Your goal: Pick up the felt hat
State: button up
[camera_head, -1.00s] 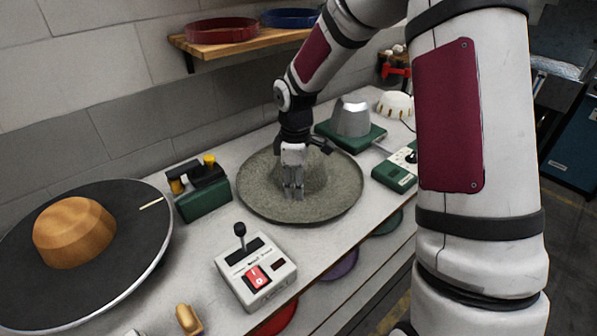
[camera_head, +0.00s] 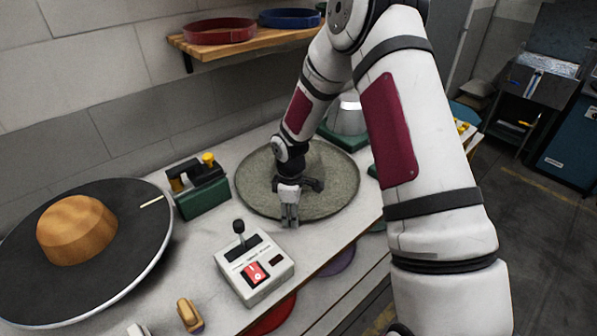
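The grey-green felt hat (camera_head: 337,184) lies brim-down on the bench, its wide round brim flat. My forearm and wrist hide most of its crown. My gripper (camera_head: 290,222) points down at the front edge of the brim, with its fingertips overlapping that edge in the picture. The two fingers look close together. I cannot tell whether the brim is between them or whether they touch it.
A control box (camera_head: 253,268) with a lever and red switch stands in front of the hat. A green device (camera_head: 203,200) stands left, beside a black disc (camera_head: 125,262) bearing a wooden block (camera_head: 76,230). A metal dome (camera_head: 347,116) stands behind. A shelf (camera_head: 245,46) hangs above.

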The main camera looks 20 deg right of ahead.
jog(key=shift+f, duration=0.2)
grip_shut()
jog(key=shift+r, duration=0.1)
notch_tip(320, 180, up, 10)
jog(key=b, duration=0.1)
jog(key=c, duration=0.7)
grip_release()
grip_shut()
